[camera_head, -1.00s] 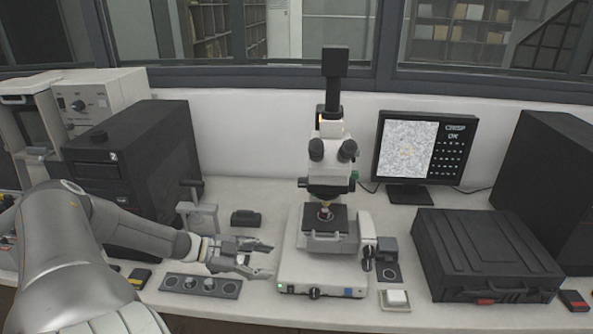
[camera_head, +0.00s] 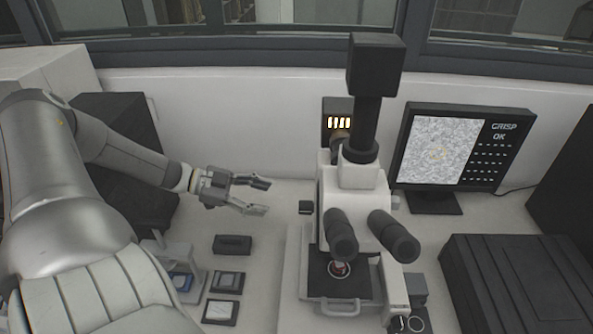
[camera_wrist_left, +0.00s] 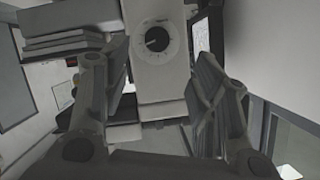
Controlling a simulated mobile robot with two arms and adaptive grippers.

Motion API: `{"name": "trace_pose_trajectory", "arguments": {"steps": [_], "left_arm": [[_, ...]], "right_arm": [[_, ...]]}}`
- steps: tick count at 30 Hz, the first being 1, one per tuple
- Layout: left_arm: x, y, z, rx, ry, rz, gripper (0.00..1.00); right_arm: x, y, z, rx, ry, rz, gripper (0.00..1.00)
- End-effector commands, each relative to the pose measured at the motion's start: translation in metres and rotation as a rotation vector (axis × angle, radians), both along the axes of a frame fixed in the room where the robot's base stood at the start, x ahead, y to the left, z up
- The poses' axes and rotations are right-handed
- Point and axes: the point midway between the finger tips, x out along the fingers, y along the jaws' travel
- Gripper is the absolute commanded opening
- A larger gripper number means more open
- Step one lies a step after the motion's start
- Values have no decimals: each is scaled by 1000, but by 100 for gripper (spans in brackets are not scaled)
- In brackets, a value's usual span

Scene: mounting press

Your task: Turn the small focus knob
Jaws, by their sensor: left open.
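The microscope (camera_head: 352,200) stands upright on the bench, its black eyepieces facing me. My left gripper (camera_head: 267,197) is open and empty to the left of the microscope, with its fingers pointing right toward it and a clear gap between. In the left wrist view, a round knob (camera_wrist_left: 153,38) with a black centre and a ring of marks sits on a white upright body. It shows beyond and between the two spread fingers and is not touched. In the head view a small black piece (camera_head: 305,207) shows by the microscope's left side; I cannot tell whether it is that knob. My right gripper is not in view.
A monitor (camera_head: 452,148) reading "CRISP OK" stands behind right. A black case (camera_head: 520,285) lies at the right front. A black block (camera_head: 232,245) and small trays (camera_head: 221,312) lie below my left gripper. The bench between gripper and microscope is mostly clear.

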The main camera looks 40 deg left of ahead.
Motion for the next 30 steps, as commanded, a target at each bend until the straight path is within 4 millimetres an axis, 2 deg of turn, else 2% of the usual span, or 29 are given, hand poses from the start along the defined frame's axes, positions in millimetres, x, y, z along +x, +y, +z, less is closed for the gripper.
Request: {"name": "trace_pose_trajectory", "arguments": {"steps": [9, 18, 24, 30], "left_arm": [[19, -19, -12, -3, -2, -1, 54], [50, -49, -34, -2, -1, -2, 54], [64, -61, -40, 1, 0, -1, 54], [71, -68, -40, 1, 0, -1, 54]], "right_arm": [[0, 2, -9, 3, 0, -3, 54], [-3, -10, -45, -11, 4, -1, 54], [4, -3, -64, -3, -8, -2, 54], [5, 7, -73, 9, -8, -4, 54]]}}
